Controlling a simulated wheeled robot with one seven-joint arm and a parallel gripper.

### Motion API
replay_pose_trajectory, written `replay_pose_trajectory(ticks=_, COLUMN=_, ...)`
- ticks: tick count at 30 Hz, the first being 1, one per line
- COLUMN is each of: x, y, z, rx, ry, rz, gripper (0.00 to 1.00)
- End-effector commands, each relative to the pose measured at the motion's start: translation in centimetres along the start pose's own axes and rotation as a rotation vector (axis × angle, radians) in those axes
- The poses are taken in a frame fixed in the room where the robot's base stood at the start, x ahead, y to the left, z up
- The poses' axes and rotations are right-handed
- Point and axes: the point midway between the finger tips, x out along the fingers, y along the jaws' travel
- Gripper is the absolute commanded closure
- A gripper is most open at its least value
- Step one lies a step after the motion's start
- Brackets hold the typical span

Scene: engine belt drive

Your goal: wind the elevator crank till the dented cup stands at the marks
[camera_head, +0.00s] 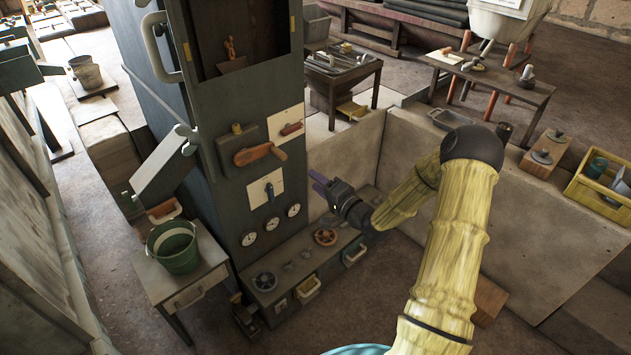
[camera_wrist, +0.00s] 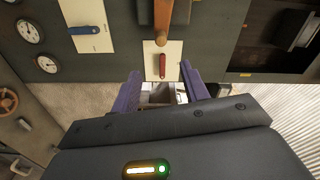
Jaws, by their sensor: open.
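The elevator crank (camera_head: 255,154), with an orange-brown handle, is on the front of the tall dark cabinet (camera_head: 225,190). The handle also shows at the top edge of the wrist view (camera_wrist: 164,18), cut off by the frame. My gripper (camera_head: 321,187) is to the right of the crank and lower, apart from it. Its purple fingers are open and empty in the wrist view (camera_wrist: 160,84). In the cabinet's upper opening, a small brown cup-like thing (camera_head: 232,66) sits below an orange piece (camera_head: 230,47). I cannot make out a dent or the marks.
A red lever (camera_head: 291,128) and a blue lever (camera_head: 269,190) are on pale plates beside and below the crank. Gauges (camera_head: 272,223) and a low bench (camera_head: 310,255) are beneath. A low wall (camera_head: 490,185) stands behind my arm. A green bucket (camera_head: 173,247) is at left.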

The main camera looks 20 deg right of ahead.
Motion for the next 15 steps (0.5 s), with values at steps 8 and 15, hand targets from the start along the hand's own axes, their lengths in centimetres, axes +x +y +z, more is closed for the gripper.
replay_pose_trajectory(ticks=8, x=0.4, y=1.2, z=0.7, rx=-0.305, ry=-0.004, rz=0.027, gripper=0.55)
replay_pose_trajectory(ticks=15, x=0.8, y=1.2, z=0.6, rx=-0.892, ry=-0.010, rz=0.026, gripper=0.55)
